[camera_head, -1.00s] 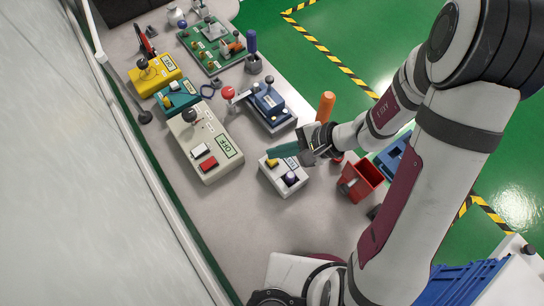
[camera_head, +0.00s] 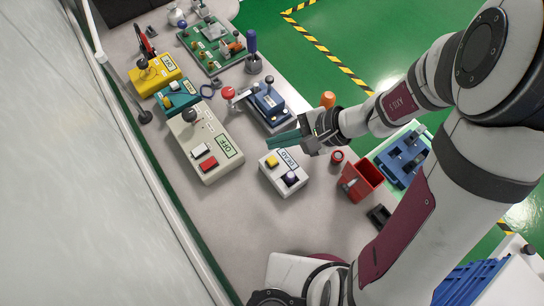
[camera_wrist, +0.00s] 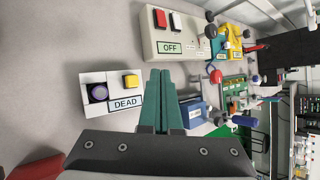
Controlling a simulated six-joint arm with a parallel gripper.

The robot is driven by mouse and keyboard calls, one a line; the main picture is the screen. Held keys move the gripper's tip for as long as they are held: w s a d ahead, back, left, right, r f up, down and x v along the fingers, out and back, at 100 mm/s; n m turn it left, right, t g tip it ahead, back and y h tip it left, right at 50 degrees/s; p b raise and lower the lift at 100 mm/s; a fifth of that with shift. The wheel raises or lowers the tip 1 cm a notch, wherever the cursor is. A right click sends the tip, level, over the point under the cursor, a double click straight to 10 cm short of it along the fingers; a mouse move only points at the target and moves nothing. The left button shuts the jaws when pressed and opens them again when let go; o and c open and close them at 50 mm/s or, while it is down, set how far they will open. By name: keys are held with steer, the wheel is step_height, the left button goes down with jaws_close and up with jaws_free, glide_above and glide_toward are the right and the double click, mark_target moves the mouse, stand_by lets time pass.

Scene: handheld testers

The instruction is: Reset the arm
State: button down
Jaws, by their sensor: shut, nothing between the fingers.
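My gripper (camera_head: 270,144) has long green fingers that are closed together with nothing between them. In the head view it hangs above the table, just beyond the white tester labelled DEAD (camera_head: 277,184), which has a yellow button and a dark purple knob. In the wrist view the fingers (camera_wrist: 160,78) point up the picture, between the DEAD tester (camera_wrist: 110,90) and a blue tester (camera_wrist: 194,112). The beige OFF tester (camera_head: 186,144) with red and white buttons lies to the left in the head view.
A blue tester with a lever (camera_head: 268,110), a red bin (camera_head: 352,188), an orange handle (camera_head: 328,98) and a red-rimmed roll (camera_head: 337,157) are near my arm. Teal (camera_head: 190,104) and yellow testers (camera_head: 147,84) and a green board (camera_head: 196,58) stand farther back. The table's lower left is clear.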

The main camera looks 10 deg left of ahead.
stand_by(0.3)
